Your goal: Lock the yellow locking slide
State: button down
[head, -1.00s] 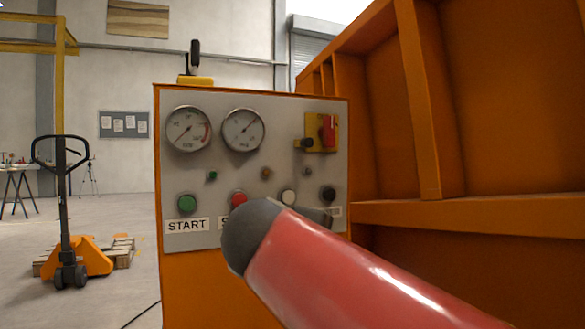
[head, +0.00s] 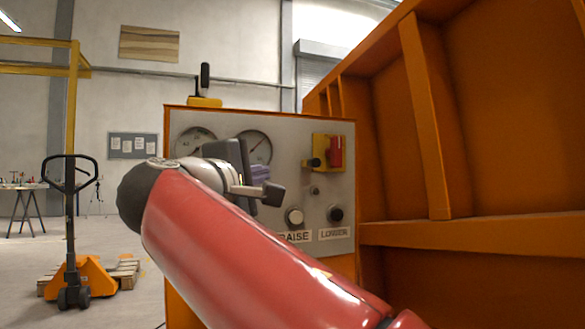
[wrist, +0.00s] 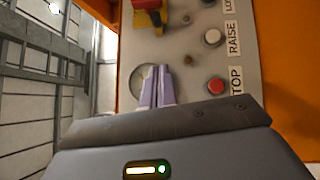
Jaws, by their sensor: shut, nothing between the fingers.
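A yellow plate (head: 318,150) with a red switch block (head: 336,151) and a black knob (head: 313,163) sits at the upper right of the grey control panel. In the wrist view the yellow plate (wrist: 153,24) is at the top, partly cut off. A second yellow piece (head: 205,102), with an upright black lever, stands on top of the cabinet. I cannot tell for sure which is the locking slide. My gripper (head: 262,178) is in front of the panel, left of the yellow plate and apart from it. In the wrist view its lavender fingers (wrist: 158,72) are together and empty.
The panel carries two gauges, a white RAISE button (head: 294,216), a black LOWER button (head: 336,213) and a red STOP button (wrist: 216,86) near my fingers. The orange sandbed wall (head: 470,150) rises at the right. A pallet jack (head: 72,260) stands at left.

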jog(key=p, duration=0.2)
send_near(317, 166)
jog(key=w+a, duration=0.3)
jog(key=w, duration=0.2)
jog(key=d, duration=0.1)
jog(key=w+d+r, duration=0.1)
jog(key=d, duration=0.1)
jog(key=shift+w, duration=0.15)
jog(key=shift+w+d, duration=0.15)
jog(key=shift+d, duration=0.3)
jog(key=d, duration=0.1)
jog(key=w+d, duration=0.1)
jog(key=d, duration=0.1)
jog(key=shift+d, duration=0.25)
